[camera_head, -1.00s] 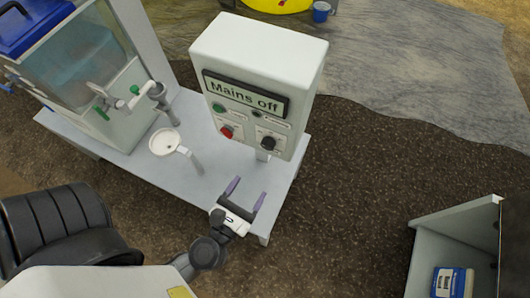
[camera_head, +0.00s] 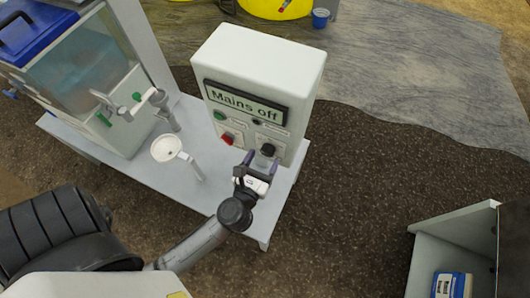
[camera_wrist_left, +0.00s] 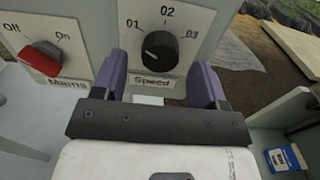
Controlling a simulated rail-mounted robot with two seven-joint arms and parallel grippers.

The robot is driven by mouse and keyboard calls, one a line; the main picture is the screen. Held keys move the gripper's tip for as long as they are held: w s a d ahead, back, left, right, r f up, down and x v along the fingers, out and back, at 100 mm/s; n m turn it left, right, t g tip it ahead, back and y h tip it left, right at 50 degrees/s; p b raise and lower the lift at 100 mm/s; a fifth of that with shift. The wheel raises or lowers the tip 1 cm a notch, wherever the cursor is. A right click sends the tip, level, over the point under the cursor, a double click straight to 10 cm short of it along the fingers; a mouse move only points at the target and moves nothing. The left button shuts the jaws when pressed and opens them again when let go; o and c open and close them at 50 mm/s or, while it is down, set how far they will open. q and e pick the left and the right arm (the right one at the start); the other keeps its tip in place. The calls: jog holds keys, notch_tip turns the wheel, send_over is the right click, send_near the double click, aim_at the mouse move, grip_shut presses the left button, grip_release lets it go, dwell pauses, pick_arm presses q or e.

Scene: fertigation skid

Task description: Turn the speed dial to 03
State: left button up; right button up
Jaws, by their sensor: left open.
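The speed dial is a round black knob (camera_head: 267,149) low on the right of the white control box's front. In the left wrist view the dial (camera_wrist_left: 160,48) has the marks 01, 02 and 03 around its upper side and "Speed" below. A pale mark shows on the knob's lower left, not at 03. My left gripper (camera_head: 262,162) is open just in front of and below the dial. In the wrist view its purple fingers (camera_wrist_left: 161,72) stand left and right of the dial, with no visible contact. My right gripper is not in view.
The red mains switch (camera_wrist_left: 42,58) sits left of the dial, between Off and On labels. The display (camera_head: 245,102) reads "Mains off". A white funnel-like cup (camera_head: 166,148) and a tank with a tap (camera_head: 90,85) stand left on the bench. An open grey cabinet (camera_head: 450,235) is lower right.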

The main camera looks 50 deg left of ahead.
pick_arm(q)
jog(key=shift+x, duration=0.9)
jog(key=c, duration=0.9)
